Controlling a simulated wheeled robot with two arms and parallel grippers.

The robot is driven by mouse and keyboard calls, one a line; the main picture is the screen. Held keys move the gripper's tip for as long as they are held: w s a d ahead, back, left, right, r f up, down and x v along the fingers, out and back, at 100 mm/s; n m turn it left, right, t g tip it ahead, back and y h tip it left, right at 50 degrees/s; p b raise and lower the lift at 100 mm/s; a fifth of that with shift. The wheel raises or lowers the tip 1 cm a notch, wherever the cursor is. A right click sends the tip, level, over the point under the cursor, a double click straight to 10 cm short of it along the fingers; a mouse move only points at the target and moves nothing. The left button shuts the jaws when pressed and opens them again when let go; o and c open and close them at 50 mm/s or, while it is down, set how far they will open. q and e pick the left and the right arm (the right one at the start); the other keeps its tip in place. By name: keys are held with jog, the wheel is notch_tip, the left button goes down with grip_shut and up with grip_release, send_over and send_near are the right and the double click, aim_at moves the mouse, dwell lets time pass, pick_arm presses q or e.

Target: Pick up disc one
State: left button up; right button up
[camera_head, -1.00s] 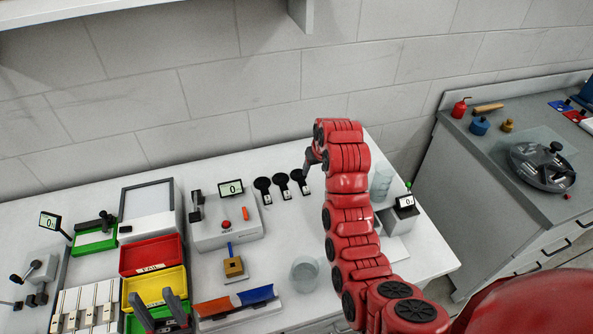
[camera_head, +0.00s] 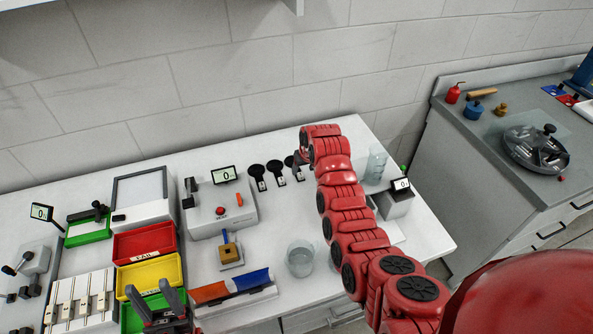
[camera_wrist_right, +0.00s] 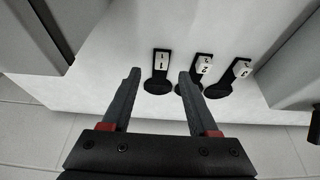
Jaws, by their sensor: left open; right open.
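Disc one (camera_wrist_right: 160,72) is a black round paddle with a white label marked 1 on its stem, lying on the white table. In the head view it is the rightmost of three such discs (camera_head: 289,162), partly hidden by my right gripper (camera_head: 301,158). In the right wrist view my right gripper (camera_wrist_right: 159,74) is open and empty, its fingers to either side of disc one in the picture. Whether they are down at its height I cannot tell. Disc two (camera_wrist_right: 203,68) is just beyond the right finger, which covers part of it. My left gripper (camera_head: 153,291) is open above the green bin.
Disc three (camera_wrist_right: 235,72) lies beside disc two. A grey box with a display (camera_head: 225,215) stands left of the discs. A glass beaker (camera_head: 300,260) and a small scale (camera_head: 397,203) are nearer the front and right. The wall (camera_head: 270,90) is close behind.

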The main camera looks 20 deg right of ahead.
aim_at(301, 174)
jog(key=b+x, duration=0.2)
jog(key=x, duration=0.2)
jog(key=shift+s+a+f, duration=0.1)
jog(key=shift+f, duration=0.1)
jog(key=shift+f+b, duration=0.25)
jog(key=shift+b, duration=0.1)
jog(key=shift+w, duration=0.25)
jog(key=shift+r, duration=0.1)
jog(key=shift+c, duration=0.2)
jog(key=shift+c, duration=1.2)
grip_shut()
